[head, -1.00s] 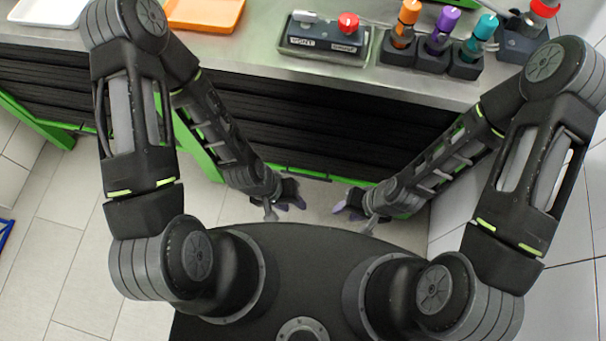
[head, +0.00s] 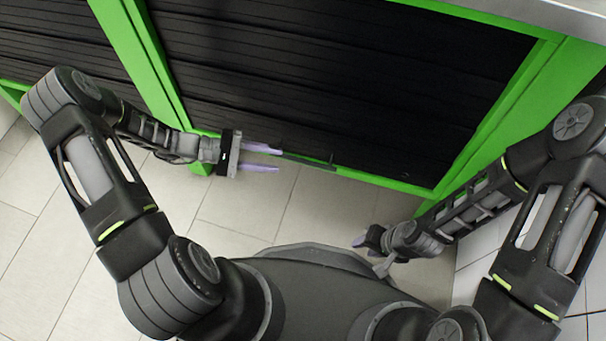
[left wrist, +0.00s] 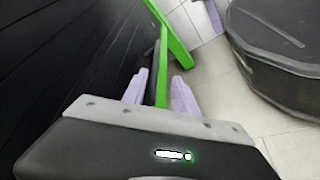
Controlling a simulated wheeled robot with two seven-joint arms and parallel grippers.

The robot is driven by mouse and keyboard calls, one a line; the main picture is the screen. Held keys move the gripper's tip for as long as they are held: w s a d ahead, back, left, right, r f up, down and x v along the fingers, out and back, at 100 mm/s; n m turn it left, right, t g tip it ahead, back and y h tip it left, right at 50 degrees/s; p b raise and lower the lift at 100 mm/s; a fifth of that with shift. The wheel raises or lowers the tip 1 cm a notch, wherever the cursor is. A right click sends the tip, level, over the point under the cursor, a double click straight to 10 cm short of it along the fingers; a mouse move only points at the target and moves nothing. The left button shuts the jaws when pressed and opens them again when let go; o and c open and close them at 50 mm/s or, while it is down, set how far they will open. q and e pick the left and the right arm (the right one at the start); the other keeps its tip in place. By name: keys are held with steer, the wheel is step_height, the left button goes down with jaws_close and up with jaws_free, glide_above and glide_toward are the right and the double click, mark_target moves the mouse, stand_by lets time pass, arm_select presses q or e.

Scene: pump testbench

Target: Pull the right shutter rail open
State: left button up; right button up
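The right shutter (head: 350,80) is a black slatted panel in a green frame. Its rail (head: 308,160) is a thin dark bar along the lower edge, just above the green bottom beam. My left gripper (head: 276,160) is open at the rail's left end, with its two pale purple fingers pointing right. In the left wrist view the fingers stand apart (left wrist: 157,80), with the green beam seen between them; I cannot tell whether they touch the rail. My right gripper (head: 364,245) is low near my base, apart from the shutter; its opening is unclear.
A green post (head: 140,60) divides this shutter from the left black shutter (head: 60,45). A green post (head: 510,110) bounds it on the right. The metal worktop edge (head: 560,12) shows at top right. Tiled floor (head: 240,205) in front is clear.

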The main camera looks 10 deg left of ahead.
mark_target(290, 159)
arm_select(q)
steer(key=shift+w+a, duration=0.3)
steer(key=shift+r, duration=0.15)
arm_select(e)
steer(key=shift+d+f, duration=0.1)
steer(key=shift+f, duration=0.2)
